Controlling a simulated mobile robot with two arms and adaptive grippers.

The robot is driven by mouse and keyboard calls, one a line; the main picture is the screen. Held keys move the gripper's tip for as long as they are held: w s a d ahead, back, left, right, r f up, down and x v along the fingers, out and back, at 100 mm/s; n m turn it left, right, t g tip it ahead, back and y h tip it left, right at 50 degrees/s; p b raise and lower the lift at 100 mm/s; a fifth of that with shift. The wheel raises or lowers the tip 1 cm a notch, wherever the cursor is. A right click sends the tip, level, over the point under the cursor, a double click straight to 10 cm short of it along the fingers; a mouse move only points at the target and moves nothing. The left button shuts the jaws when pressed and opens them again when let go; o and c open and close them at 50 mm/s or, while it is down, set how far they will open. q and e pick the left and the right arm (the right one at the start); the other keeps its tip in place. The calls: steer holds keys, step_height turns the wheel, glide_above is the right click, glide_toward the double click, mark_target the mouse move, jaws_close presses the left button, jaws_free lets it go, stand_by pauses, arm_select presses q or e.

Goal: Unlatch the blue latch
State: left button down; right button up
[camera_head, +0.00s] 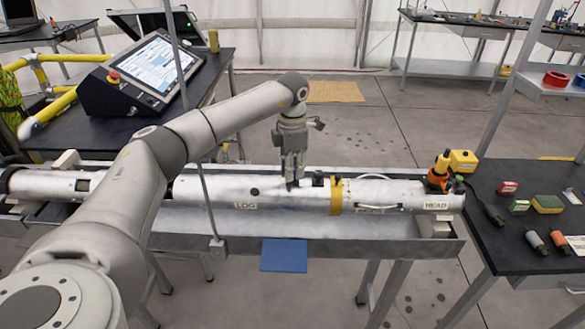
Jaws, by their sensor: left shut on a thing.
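A long silver tube (220,190) lies in a metal trough, with labels reading LOG and HEAD and a yellow band (336,196) around it. My left gripper (292,184) points down at the top of the tube, between the LOG label and the yellow band. It is shut on a small dark part there, which its fingers mostly hide. I cannot make out a blue latch on the tube; it may be behind the fingers. A flat blue panel (284,255) hangs at the trough's front edge. My right gripper is not in view.
An orange and yellow fitting (439,172) stands at the tube's right end. The right black table (520,240) holds several small blocks and cylinders. A console with a screen (142,75) stands at the back left. Open floor lies behind the trough.

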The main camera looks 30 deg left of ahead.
arm_select(q)
steer(key=shift+r+n, duration=0.1)
steer(key=shift+n, duration=1.2)
steer(key=c, duration=1.2)
jaws_free()
steer(key=shift+c, duration=0.2)
step_height(320, 180, up, 12)
